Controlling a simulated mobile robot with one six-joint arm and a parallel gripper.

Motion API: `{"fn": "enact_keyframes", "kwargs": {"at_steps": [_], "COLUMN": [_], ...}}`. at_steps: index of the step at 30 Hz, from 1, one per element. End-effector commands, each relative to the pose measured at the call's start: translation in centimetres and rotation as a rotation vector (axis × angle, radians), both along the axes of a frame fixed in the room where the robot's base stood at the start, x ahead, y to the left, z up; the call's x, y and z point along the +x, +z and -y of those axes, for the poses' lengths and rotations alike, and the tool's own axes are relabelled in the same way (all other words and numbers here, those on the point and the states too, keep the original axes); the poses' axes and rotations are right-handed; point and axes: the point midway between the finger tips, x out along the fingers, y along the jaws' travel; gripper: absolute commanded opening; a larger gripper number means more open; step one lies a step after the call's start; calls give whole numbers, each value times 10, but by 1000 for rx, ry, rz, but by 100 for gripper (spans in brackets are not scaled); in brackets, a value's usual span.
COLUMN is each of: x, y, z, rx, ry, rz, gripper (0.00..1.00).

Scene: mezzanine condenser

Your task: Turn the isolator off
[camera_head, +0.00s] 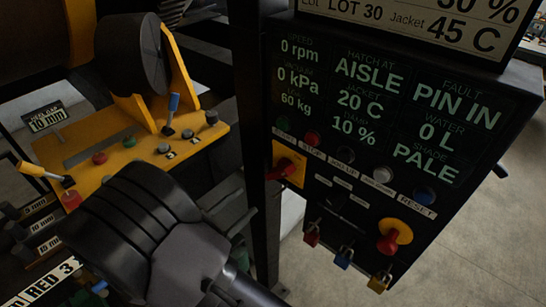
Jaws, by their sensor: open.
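The isolator (288,167) is a red rotary handle on a yellow plate at the left edge of the dark control panel. Its handle looks slanted, and I cannot read any on or off mark on it. My gripper (254,248) is in the lower middle of the view, below and left of the isolator in the picture. It is open, apart from the isolator, with nothing seen between its fingers. My wrist hides part of the area behind it.
The panel has a button row, a red mushroom button (394,236) on a yellow disc, and hanging padlocks (344,257). A dark upright post (259,130) stands left of the isolator. A yellow machine (125,150) with levers stands at left. Open floor shows at right.

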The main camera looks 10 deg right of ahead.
Motion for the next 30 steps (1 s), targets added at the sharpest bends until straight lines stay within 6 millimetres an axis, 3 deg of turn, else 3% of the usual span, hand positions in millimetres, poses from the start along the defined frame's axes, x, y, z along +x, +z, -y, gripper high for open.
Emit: {"fn": "enact_keyframes", "kwargs": {"at_steps": [6,12,19,28,30], "x": [39,67,82,83,83], "y": [0,0,0,0,0], "z": [56,96,114,116,116], "rx": [1,2,2,2,2], "ry": [-7,-6,-4,-3,-3], "rz": [-2,-1,-1,-2,-2], "gripper": [44,44,44,44,30]}}
